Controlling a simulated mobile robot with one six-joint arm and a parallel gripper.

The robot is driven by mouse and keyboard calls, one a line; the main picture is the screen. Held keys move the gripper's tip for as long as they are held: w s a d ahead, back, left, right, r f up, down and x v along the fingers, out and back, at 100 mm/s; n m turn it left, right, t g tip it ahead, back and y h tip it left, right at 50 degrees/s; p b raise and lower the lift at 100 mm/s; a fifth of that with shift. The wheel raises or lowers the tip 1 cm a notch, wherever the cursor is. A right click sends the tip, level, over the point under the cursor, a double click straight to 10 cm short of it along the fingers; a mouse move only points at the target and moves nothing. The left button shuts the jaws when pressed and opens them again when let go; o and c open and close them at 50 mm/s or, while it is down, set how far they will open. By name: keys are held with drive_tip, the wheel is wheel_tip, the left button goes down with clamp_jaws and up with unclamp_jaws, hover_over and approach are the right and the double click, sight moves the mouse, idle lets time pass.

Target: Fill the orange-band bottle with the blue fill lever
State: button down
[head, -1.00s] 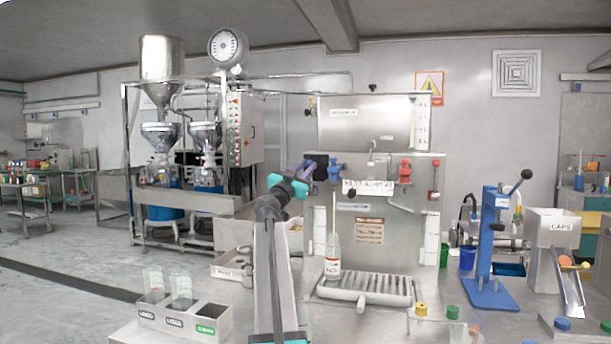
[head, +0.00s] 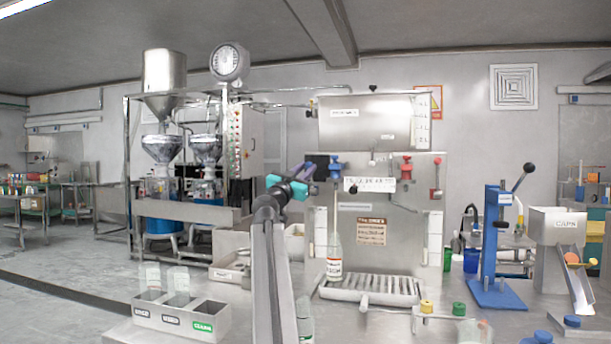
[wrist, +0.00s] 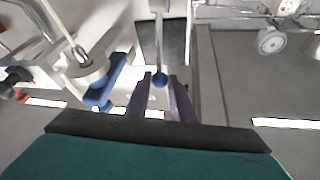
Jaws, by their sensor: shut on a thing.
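My gripper (head: 309,168) is at the front of the steel filling machine, just left of the blue valve (head: 335,166). In the wrist view its two purple fingers (wrist: 161,79) are shut on the blue ball knob (wrist: 160,82) of the blue fill lever, at the end of a metal rod. The blue valve body shows left of the fingers (wrist: 103,88). The bottle (head: 334,251), clear with a white and reddish label, stands upright on the drip tray (head: 383,288) below the blue valve. A thin pale column (head: 334,212) runs between valve and bottle. The bottle's fill level is unclear.
A red valve (head: 406,166) and red-knobbed lever (head: 436,172) are to the right. A blue press (head: 493,250) and caps chute (head: 561,235) stand farther right. A sectioned bin (head: 180,318) holds clear bottles at front left. Coloured caps lie at front right.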

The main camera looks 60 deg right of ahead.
wheel_tip(320, 180, down, 8)
drive_tip(key=s+a+b, duration=0.1)
drive_tip(key=a+b, duration=0.1)
drive_tip(key=b, duration=1)
drive_tip(key=shift+a+r+b, duration=0.15)
drive_tip(key=shift+a+b, duration=0.05)
drive_tip(key=shift+b, duration=0.15)
drive_tip(key=c, duration=2.3)
unclamp_jaws()
drive_tip(key=shift+s+d+r, duration=0.1)
drive_tip(key=shift+d+r, duration=0.05)
drive_tip(key=shift+r, duration=0.05)
drive_tip(key=o, duration=0.8)
drive_tip(key=shift+a+r, duration=0.2)
drive_tip(key=shift+c, duration=0.2)
drive_tip(key=shift+a+p, duration=0.1)
drive_tip(key=shift+p, duration=0.2)
drive_tip(key=w+p+v, duration=0.1)
drive_tip(key=p+v, duration=0.2)
drive_tip(key=v, duration=1)
drive_tip(key=shift+s+a, duration=0.25)
drive_tip(key=shift+s, duration=0.15)
drive_tip(key=shift+f, duration=0.1)
